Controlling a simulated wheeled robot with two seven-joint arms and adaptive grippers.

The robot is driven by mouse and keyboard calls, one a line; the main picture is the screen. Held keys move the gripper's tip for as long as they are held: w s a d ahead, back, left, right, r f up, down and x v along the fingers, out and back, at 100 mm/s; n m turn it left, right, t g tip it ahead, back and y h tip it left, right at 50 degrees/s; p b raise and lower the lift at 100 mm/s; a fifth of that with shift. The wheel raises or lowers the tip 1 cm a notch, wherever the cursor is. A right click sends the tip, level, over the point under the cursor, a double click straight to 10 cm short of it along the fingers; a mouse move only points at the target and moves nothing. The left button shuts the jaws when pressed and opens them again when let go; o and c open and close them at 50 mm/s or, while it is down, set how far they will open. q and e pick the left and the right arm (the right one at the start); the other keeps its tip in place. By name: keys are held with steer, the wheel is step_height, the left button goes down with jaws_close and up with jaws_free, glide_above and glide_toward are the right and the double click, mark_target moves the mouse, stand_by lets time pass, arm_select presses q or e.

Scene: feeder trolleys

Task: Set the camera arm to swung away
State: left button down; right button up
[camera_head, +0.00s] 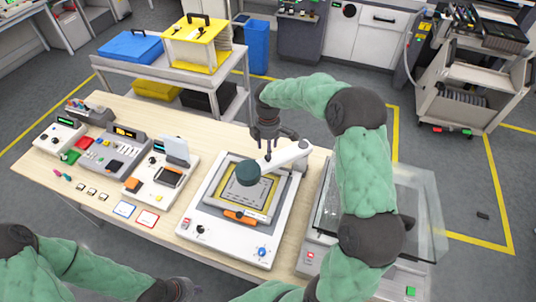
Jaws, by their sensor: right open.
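The camera arm (289,159) is a white jointed arm on the white printer-like machine (211,239). Its dark round camera head (248,173) hangs over the yellow-edged framed plate (264,192), so the arm reaches across the work area. My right gripper (268,150) is open, pointing down just behind and above the camera arm, near its middle. I cannot tell whether its fingers touch the arm. My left gripper (182,291) is low at the bottom edge, away from the machine and partly cut off; its fingers are not clear.
A glass-lidded machine (420,215) stands to the right, partly behind my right arm. Small devices (112,150) and cards (147,217) cover the left of the wooden table (203,137). A trolley (160,73) with blue and yellow boxes stands behind.

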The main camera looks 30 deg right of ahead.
mark_target(275, 158)
steer(key=shift+f, duration=2.2)
steer(key=shift+s, duration=0.1)
jaws_close()
